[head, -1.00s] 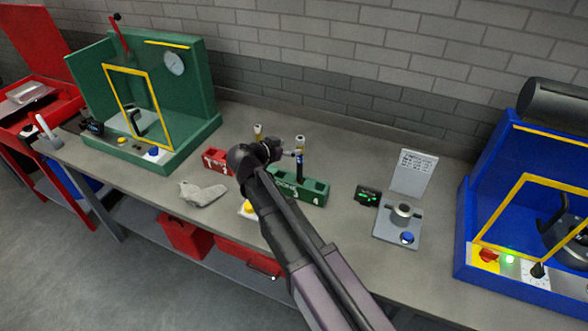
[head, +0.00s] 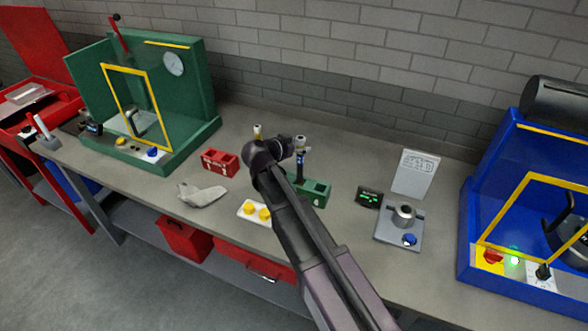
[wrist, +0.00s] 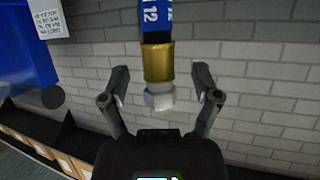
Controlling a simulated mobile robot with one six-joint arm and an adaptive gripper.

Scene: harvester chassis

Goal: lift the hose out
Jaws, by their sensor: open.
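A dark hose (head: 301,164) with a pale metal end and a blue band stands upright in the green rack (head: 318,192). In the wrist view the hose (wrist: 158,60) shows a blue band marked 12, a gold collar and a silver hex nut. My gripper (wrist: 160,72) is open, with one finger on each side of the hose end and visible gaps to both. In the head view my gripper (head: 290,148) is at the upper part of the hose. My arm hides the left part of the green rack.
Another gold-topped hose end (head: 257,131) stands just behind my arm. A red block (head: 220,160), a grey glove-like item (head: 202,195) and a plate with yellow buttons (head: 247,212) lie left. A small display (head: 369,198) and a grey fixture (head: 400,232) stand right.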

